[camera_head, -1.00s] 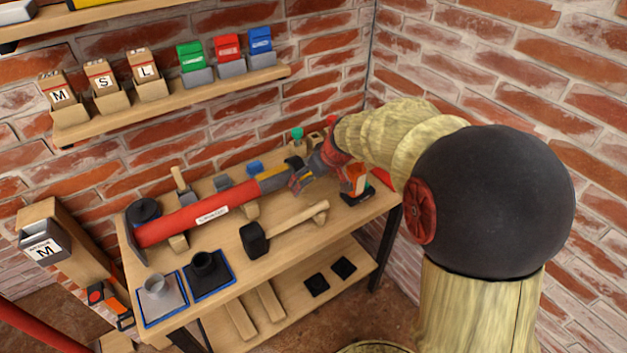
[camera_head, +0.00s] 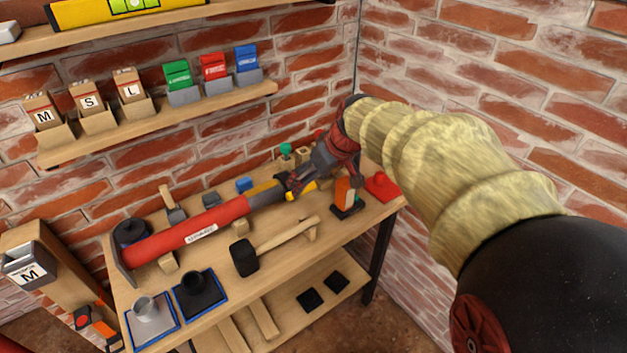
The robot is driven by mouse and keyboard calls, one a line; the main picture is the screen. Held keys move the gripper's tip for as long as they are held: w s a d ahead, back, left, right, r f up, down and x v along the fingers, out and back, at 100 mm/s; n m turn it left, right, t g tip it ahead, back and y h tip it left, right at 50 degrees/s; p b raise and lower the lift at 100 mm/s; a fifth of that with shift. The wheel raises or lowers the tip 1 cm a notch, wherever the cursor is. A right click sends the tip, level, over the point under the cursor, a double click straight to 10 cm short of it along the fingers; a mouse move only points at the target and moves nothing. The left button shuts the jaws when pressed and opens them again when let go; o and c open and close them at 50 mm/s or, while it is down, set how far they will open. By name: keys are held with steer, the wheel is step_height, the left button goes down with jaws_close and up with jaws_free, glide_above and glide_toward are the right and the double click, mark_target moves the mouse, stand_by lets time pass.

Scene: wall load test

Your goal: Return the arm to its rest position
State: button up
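My gripper (camera_head: 298,184), dark with yellow parts, is over the workbench at the right end of a long red tool (camera_head: 205,230) with a yellow-and-grey end. Its fingertips overlap that end in the picture. I cannot tell whether they touch it, or whether they are open or shut. My arm (camera_head: 440,165) reaches from the lower right, with pale ribbed links and a large dark joint, across the right side of the view. It hides part of the brick wall.
The workbench (camera_head: 262,270) holds a mallet (camera_head: 245,256), an orange-and-black tool (camera_head: 346,197), a red object (camera_head: 381,187) and two blue-edged trays. Shelves with boxes (camera_head: 128,92) and a yellow level (camera_head: 130,8) are on the wall. A brick corner stands behind the bench.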

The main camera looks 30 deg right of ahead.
stand_by(0.5)
steer(key=s+a+f+m+g, duration=0.2)
steer(key=s+a+f+m, duration=0.15)
steer(key=s, duration=0.55)
steer(key=s+a+r+n+t, duration=0.1)
steer(key=s+a+r, duration=0.2)
steer(key=s+a, duration=0.2)
steer(key=s+a+r+n+p, duration=0.1)
steer(key=s+a+r+n, duration=0.1)
steer(key=s+a, duration=0.4)
steer(key=shift+a+r+t, duration=0.4)
steer(key=shift+a+r, duration=0.05)
steer(key=shift+a, duration=0.75)
